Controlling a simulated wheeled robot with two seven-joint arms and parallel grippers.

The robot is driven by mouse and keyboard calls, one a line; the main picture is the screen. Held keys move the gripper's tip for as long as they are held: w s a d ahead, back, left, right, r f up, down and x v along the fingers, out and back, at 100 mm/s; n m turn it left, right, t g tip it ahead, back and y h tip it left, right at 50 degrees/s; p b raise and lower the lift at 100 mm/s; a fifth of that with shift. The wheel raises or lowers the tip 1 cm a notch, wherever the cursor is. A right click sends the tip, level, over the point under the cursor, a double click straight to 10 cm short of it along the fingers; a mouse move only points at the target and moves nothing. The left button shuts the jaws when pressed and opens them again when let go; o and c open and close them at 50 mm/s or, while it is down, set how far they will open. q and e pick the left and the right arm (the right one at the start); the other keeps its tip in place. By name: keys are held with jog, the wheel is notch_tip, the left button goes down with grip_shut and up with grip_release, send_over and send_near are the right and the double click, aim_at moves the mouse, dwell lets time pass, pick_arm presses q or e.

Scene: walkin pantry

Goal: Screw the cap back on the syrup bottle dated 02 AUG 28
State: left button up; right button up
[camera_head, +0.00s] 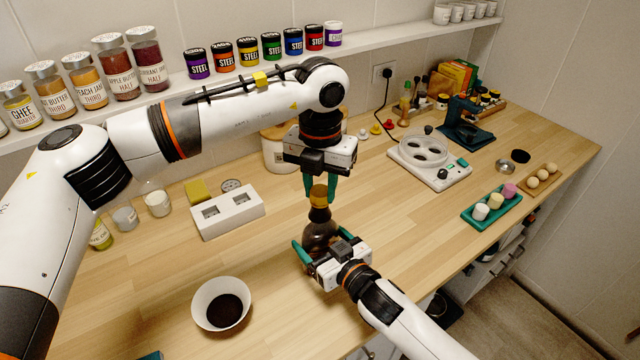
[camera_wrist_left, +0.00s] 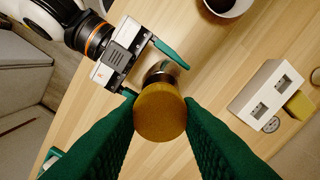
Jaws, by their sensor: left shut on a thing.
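The syrup bottle (camera_head: 319,231) is dark brown and stands upright on the wooden counter; no date can be read on it. A golden-brown cap (camera_head: 319,198) is at the top of its neck; I cannot tell whether it is seated or just above. My left gripper (camera_head: 318,186) comes from above, shut on the cap, which fills the space between the green fingers in the left wrist view (camera_wrist_left: 160,112). The bottle is mostly hidden beneath the cap in the wrist view.
A white bowl (camera_head: 221,304) with dark contents stands front left. A white block with two sockets (camera_head: 227,213) and small jars stand at left. A white device (camera_head: 429,160) and a green tray (camera_head: 491,209) stand at right. Counter between bottle and tray is clear.

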pick_arm(q)
jog(key=m, duration=2.1)
jog(key=shift+m, duration=0.4)
jog(key=m, duration=0.3)
jog(key=o, duration=1.2)
jog(key=shift+c, duration=0.2)
notch_tip(320, 180, up, 12)
